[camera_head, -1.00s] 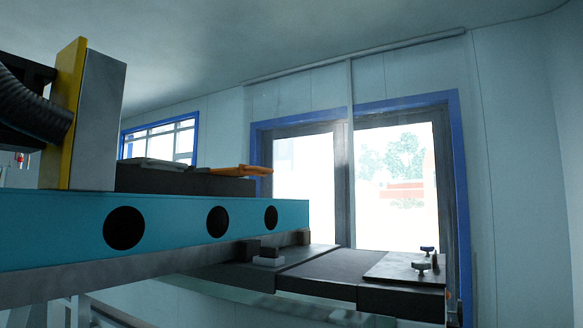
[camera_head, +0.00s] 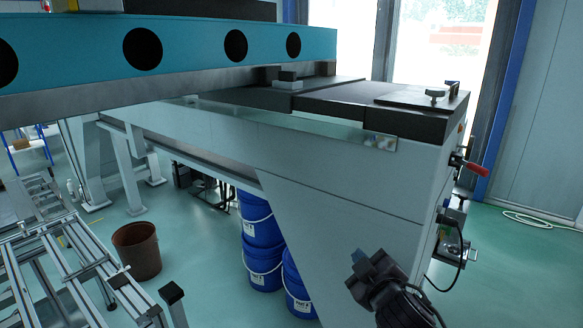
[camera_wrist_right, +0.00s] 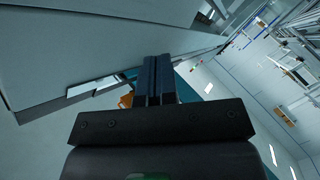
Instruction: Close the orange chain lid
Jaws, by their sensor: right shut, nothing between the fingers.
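The orange chain lid cannot be made out in the head view now. In the right wrist view, a small orange patch (camera_wrist_right: 126,101) shows just left of my fingers, partly hidden behind the gripper body; I cannot tell whether it is the lid. My right gripper (camera_head: 361,262) is low in the head view, in front of the pale machine side and below the dark table top. In the right wrist view its two dark fingers (camera_wrist_right: 155,75) lie together, shut and empty. My left gripper is not in view.
A teal beam (camera_head: 190,45) with round holes crosses the upper left above the machine table (camera_head: 340,103). A red-handled lever (camera_head: 472,166) sticks out at the right end. Blue buckets (camera_head: 262,220), a brown bin (camera_head: 138,250) and aluminium frames (camera_head: 75,265) stand below. Green floor is open at right.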

